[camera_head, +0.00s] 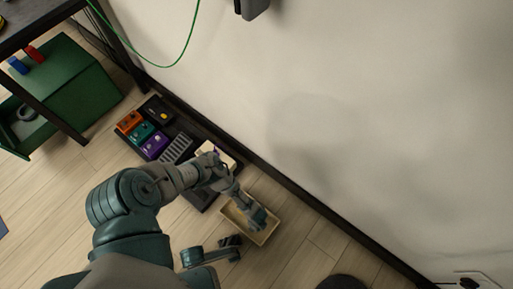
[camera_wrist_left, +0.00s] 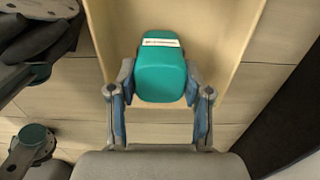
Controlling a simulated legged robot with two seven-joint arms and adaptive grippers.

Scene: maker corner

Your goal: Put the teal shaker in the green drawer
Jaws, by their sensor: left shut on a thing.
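The teal shaker (camera_wrist_left: 160,78), a rounded block with a white label, sits between the fingers of my left gripper (camera_wrist_left: 160,92) in the left wrist view. The blue pads press on its two sides. In the head view my left gripper (camera_head: 256,214) is down at the tan tray (camera_head: 232,222). I cannot tell whether the shaker touches the tray floor. The green drawer (camera_head: 36,139) stands pulled out of the green cabinet (camera_head: 85,99) at the far left, with a grey ring-shaped thing in it.
A dark mat (camera_head: 199,199) along the wall bears orange, teal and purple boxes, a grey slotted block and a pale box. A red thing (camera_head: 35,54) and a blue thing (camera_head: 18,65) lie on the cabinet. A dark table leg crosses before the cabinet. Floor between mat and drawer is clear.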

